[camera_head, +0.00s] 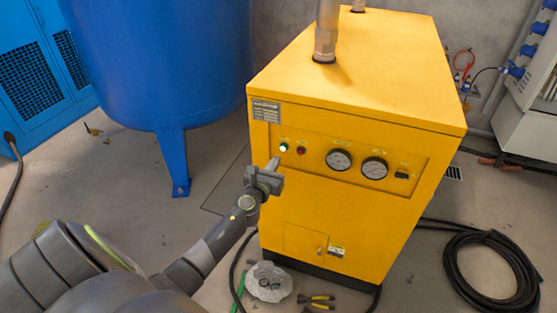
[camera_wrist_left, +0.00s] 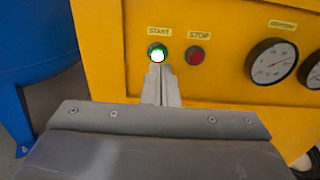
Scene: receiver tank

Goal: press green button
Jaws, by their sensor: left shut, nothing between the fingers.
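The green button (camera_head: 283,147) is on the upper left of the yellow machine's (camera_head: 345,215) front panel. It glows bright, and in the left wrist view the green button (camera_wrist_left: 157,55) sits under a START label. A red button (camera_head: 301,150) is just to its right, under a STOP label in the left wrist view (camera_wrist_left: 195,56). My left gripper (camera_head: 273,164) is shut and empty, its fingertips just below the green button. In the left wrist view the fingertips (camera_wrist_left: 160,68) overlap the button's lower edge; I cannot tell whether they touch it. My right gripper is not in view.
Two gauges (camera_head: 339,159) and a dark switch (camera_head: 402,174) sit right of the buttons. A blue tank (camera_head: 165,60) stands left of the machine. A black hose coil (camera_head: 490,270), pliers (camera_head: 316,301) and a pale bag (camera_head: 269,282) lie on the floor.

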